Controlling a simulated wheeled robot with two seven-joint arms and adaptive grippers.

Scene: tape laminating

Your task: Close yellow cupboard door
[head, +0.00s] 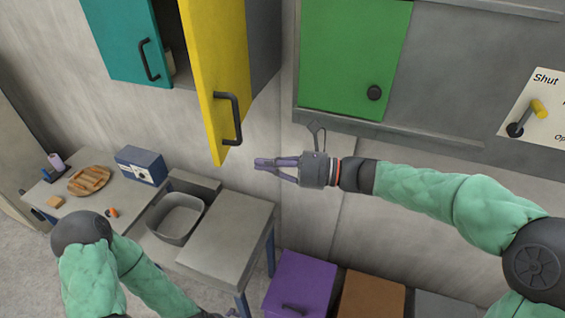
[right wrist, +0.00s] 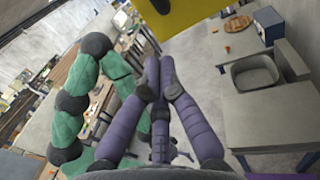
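The yellow cupboard door (head: 218,60) hangs open at the top left of the head view, swung out from its grey cupboard (head: 264,45). Its dark bar handle (head: 237,118) faces right. Part of the yellow door also shows at the top of the right wrist view (right wrist: 195,14). My right gripper (head: 263,164) is just below and right of the door's lower corner, pointing left and apart from the handle. Its purple fingers are together and empty, also in the right wrist view (right wrist: 158,68). My left arm is low at the left; its gripper is mostly cut off at the bottom edge.
A teal door (head: 125,38) stands left of the yellow one, and a green door (head: 353,58) is shut to the right. Below are a table with a bread tray (head: 90,181), a blue box (head: 141,167), a grey sink (head: 176,219) and a purple drawer (head: 300,284).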

